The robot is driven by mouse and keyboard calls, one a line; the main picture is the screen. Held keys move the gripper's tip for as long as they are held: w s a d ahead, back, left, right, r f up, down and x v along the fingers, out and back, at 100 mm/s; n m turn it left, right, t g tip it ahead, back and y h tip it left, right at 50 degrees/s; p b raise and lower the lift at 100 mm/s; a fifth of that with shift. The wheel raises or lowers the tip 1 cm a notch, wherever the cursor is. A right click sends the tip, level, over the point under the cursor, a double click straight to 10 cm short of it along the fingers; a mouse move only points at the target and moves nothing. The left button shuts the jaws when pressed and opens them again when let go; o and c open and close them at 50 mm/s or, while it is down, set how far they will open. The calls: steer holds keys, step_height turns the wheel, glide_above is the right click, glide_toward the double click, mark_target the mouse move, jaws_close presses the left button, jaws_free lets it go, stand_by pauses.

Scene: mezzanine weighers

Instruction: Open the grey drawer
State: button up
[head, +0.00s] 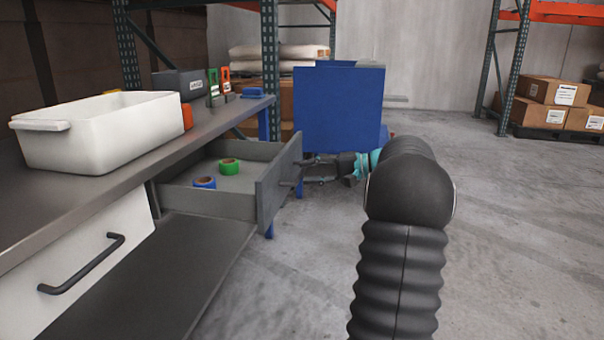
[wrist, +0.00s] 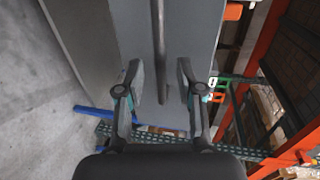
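The grey drawer (head: 268,196) stands pulled out from under the bench in the head view, its inside showing. A green tape roll (head: 229,167) and a blue tape roll (head: 204,183) lie in it. My gripper (head: 312,172) is at the right of the drawer's front panel. In the wrist view the grey front panel (wrist: 115,35) fills the upper middle, with a dark bar handle (wrist: 159,45) on it. My gripper (wrist: 159,80) is open there, one finger on each side of the handle, with gaps visible on both sides.
A white bin (head: 100,135) stands on the bench top (head: 215,125). A white drawer (head: 75,275) with a dark handle is at the near left. A blue box (head: 338,110) is behind my gripper. Shelving and cartons (head: 555,90) stand farther back. The floor at right is clear.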

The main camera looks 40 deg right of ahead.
steer(key=v, duration=0.9)
stand_by(0.3)
step_height(320, 180, down, 9)
steer(key=s+d+m+g+h, duration=0.1)
steer(key=m+h, duration=0.2)
steer(key=s+a+f+g+h+p, duration=0.1)
steer(key=s+a+f+g+h, duration=0.1)
steer(key=s+a+f+g, duration=0.45)
steer(key=s+a+r+n+h+p, duration=0.2)
steer(key=s+a+r+n, duration=0.2)
steer(key=a, duration=0.7)
steer(key=s+a+r+n+t+h+p, duration=0.1)
steer(key=s+a+r+n+p, duration=0.2)
steer(key=s+a, duration=0.3)
steer(key=s+a+r+n+h+p, duration=0.2)
steer(key=s+a+r+n, duration=0.3)
steer(key=a, duration=1)
steer(key=shift+a+r+t+h+p, duration=0.3)
steer(key=shift+a+t+p, duration=0.1)
steer(key=shift+p, duration=0.3)
